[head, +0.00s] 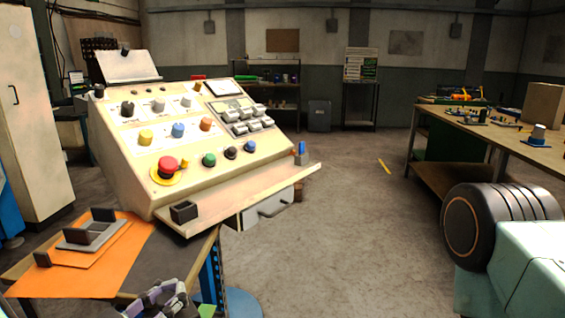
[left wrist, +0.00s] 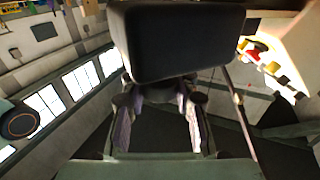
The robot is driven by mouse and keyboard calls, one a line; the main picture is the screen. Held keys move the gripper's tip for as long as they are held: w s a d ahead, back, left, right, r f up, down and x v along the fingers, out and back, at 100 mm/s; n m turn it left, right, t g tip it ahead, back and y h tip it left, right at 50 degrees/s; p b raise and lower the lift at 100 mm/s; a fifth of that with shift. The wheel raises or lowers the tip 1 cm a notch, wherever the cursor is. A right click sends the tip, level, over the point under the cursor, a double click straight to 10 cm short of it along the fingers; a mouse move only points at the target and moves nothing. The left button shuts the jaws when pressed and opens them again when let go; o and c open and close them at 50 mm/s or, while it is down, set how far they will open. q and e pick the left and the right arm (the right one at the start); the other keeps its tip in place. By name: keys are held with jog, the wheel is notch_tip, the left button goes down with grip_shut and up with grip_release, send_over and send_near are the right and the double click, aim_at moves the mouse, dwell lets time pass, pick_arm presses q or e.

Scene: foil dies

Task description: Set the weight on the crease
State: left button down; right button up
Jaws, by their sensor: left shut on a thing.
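My left gripper (head: 166,298) shows at the bottom edge of the head view, beside the front of the bench with the orange sheet (head: 118,276). In the left wrist view its fingers (left wrist: 160,108) are shut on a black block with rounded edges, which I take for the weight (left wrist: 180,42). The weight is not clearly seen in the head view. A grey plate (head: 97,238) with dark upright blocks (head: 77,237) lies on the orange sheet. I cannot make out a crease. My right gripper is not in view.
A sloped control console (head: 190,130) with coloured buttons stands behind the sheet. Its front ledge (head: 250,195) carries a small dark open box (head: 184,212). A white cabinet (head: 30,110) is at left. A workbench (head: 490,140) stands at right. The middle floor is mostly clear.

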pick_arm(q)
jog(key=shift+h, duration=0.3)
jog(key=s+f, duration=0.2)
jog(key=f, duration=0.1)
jog(key=s+f, duration=0.1)
jog(key=shift+s+d+f, duration=0.15)
jog(key=shift+d, duration=0.1)
jog(key=shift+s+f, duration=0.35)
jog(key=shift+f, duration=0.25)
jog(key=shift+a, duration=0.1)
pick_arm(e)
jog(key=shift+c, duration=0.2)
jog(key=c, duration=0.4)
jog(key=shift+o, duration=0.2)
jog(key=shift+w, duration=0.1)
pick_arm(q)
jog(key=shift+a, duration=0.15)
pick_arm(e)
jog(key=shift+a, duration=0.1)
